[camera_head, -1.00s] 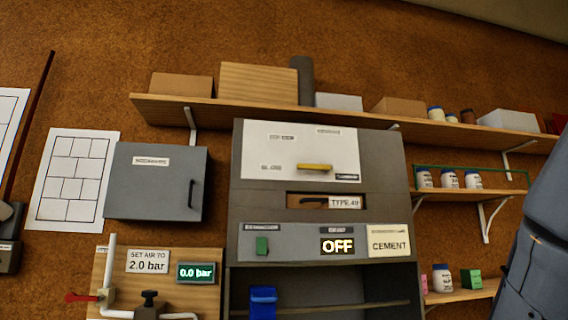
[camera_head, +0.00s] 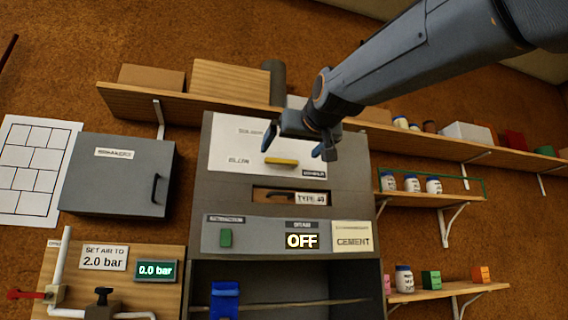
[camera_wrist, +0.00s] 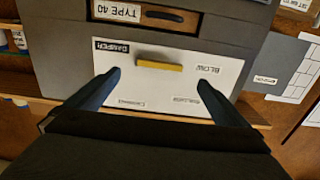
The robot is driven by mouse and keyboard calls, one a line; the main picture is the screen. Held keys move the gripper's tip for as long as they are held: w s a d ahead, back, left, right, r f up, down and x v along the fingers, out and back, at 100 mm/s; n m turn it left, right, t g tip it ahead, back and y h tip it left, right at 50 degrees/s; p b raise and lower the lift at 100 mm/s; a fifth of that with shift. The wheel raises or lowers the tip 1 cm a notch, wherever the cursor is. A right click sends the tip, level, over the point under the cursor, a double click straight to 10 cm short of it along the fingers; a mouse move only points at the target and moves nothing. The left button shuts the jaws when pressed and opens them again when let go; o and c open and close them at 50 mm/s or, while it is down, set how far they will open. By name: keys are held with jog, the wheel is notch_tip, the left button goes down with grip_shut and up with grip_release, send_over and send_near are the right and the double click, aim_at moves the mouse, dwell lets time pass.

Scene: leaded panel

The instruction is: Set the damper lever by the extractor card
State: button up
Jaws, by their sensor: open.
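The damper lever is a yellow bar (camera_head: 281,161) lying level on a white plate (camera_head: 228,150) on the upper front of the grey extractor cabinet (camera_head: 218,178). In the wrist view the yellow bar (camera_wrist: 159,66) appears upside down on the plate, with a dark "DAMPER" label beside it. The extractor card reading "CEMENT" (camera_head: 352,237) is at the right of the lower panel, beside a lit "OFF" display (camera_head: 302,241). My gripper (camera_head: 297,148) is open in front of the plate. In the wrist view its fingers stand either side of the bar, apart from it.
A green switch (camera_head: 226,238) is on the lower panel, below a slot with a "TYPE 40" label (camera_head: 311,198). A wooden shelf (camera_head: 190,110) with boxes runs above. A grey wall box (camera_head: 115,175) is at left; shelves with jars (camera_head: 410,184) are at right.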

aim_at(283, 160)
jog(key=p+x, duration=0.2)
jog(key=x, duration=0.5)
jog(key=shift+w+a+f+p, duration=0.1)
jog(key=shift+w+p, duration=0.2)
jog(key=shift+p, duration=0.1)
jog(key=c, duration=1.4)
